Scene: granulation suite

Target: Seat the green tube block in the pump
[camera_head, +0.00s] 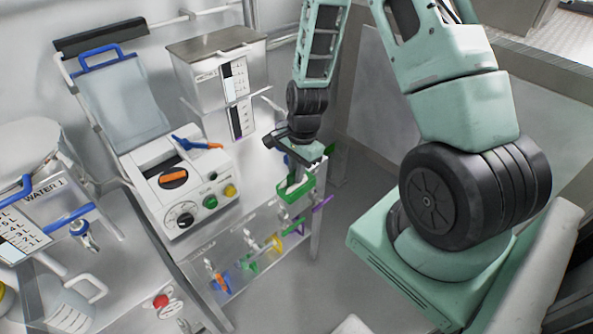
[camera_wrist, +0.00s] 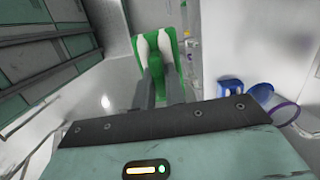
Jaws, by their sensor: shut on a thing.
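My gripper (camera_head: 299,170) hangs above the right end of the bench and is shut on the green tube block (camera_head: 294,191). In the wrist view my gripper's grey fingers (camera_wrist: 160,88) close on the green block (camera_wrist: 170,38), which has pale sections on both sides. The block is held clear of the pump. The pump (camera_head: 185,205) is a white box on the bench, left of my gripper, with an orange knob, a round dial and coloured buttons. A blue lever with an orange end (camera_head: 196,143) lies across its top. The inside of its seat cannot be made out.
A steel hopper (camera_head: 215,65) stands behind the pump. A water vessel (camera_head: 40,190) and a jug (camera_head: 75,300) are at left. Open bench (camera_head: 252,185) lies between gripper and pump.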

